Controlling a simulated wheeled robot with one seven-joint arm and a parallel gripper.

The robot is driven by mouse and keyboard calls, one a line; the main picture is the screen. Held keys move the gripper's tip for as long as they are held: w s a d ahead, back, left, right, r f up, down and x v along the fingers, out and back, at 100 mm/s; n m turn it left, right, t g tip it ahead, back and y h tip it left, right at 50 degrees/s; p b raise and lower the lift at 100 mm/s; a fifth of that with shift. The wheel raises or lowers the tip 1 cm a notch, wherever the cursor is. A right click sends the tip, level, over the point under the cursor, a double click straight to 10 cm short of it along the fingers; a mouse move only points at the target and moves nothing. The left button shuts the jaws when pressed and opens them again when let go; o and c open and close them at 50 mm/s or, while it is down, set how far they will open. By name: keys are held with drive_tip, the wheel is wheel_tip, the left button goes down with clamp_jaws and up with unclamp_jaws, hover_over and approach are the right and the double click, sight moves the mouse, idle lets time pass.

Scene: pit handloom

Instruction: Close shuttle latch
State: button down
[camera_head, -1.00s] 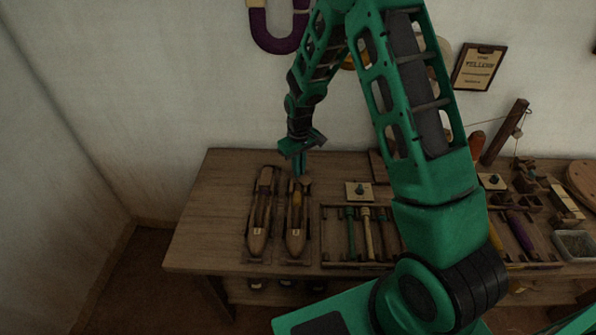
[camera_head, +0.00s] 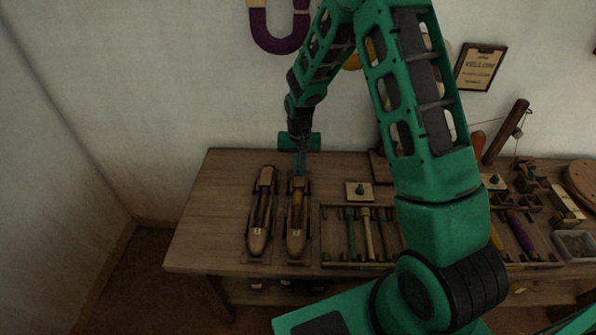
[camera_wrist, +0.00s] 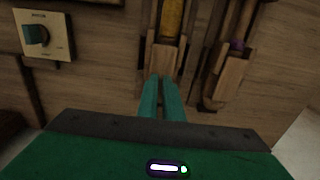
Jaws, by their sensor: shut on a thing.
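Two wooden shuttles lie side by side on the bench, the left one (camera_head: 259,236) and the right one (camera_head: 296,240). The right shuttle holds a yellow bobbin, which shows in the wrist view (camera_wrist: 172,18). A wooden latch block (camera_wrist: 162,58) sits at that shuttle's far end. My gripper (camera_wrist: 162,80) comes down over this end, its teal fingers close together with their tips at the block. It is shut on the latch block; the exact contact is partly hidden by the fingers. The left shuttle's wooden end block (camera_wrist: 234,72) also shows in the wrist view, apart from my fingers.
A rack of colored bobbins (camera_head: 366,240) stands right of the shuttles. The bench (camera_head: 208,218) is bare left of the shuttles. The wall is close behind.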

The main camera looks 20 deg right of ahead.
sight(299, 174)
idle(0.5)
drive_tip(key=c, duration=2.2)
unclamp_jaws()
drive_tip(key=shift+r, duration=0.1)
wheel_tip(299, 174, up, 11)
drive_tip(key=shift+f, duration=0.2)
